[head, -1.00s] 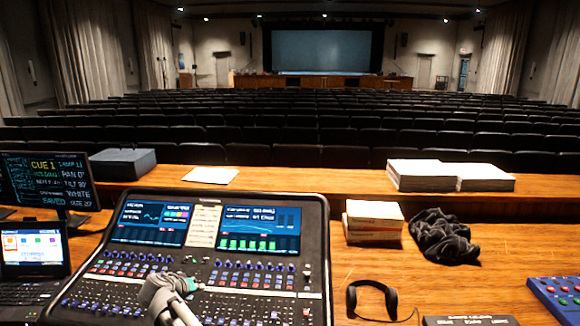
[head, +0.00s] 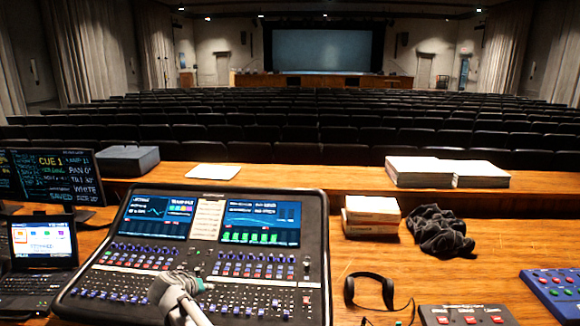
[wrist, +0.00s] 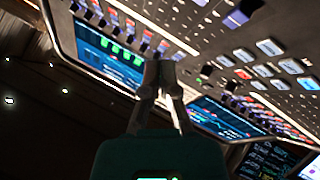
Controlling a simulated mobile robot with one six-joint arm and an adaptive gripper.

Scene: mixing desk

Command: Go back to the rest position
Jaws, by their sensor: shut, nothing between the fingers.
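My gripper (head: 200,285) shows only partly in the head view, at the end of my grey arm over the lower middle of the mixing console (head: 313,240). Its fingers are hard to make out there. In the wrist view my gripper (wrist: 160,72) has its fingertips together with nothing between them. The console's fader and button panel (wrist: 215,50) and its lit screens (wrist: 110,52) lie beyond the fingers. I cannot tell the exact gap between fingertips and console.
A laptop (head: 40,285) and a monitor (head: 55,180) stand left of the console. Headphones (head: 370,290), a red-buttoned panel (head: 465,315), a blue controller (head: 555,293), stacked boxes (head: 372,215) and dark cloth (head: 440,232) lie to the right. Bare wood lies between them.

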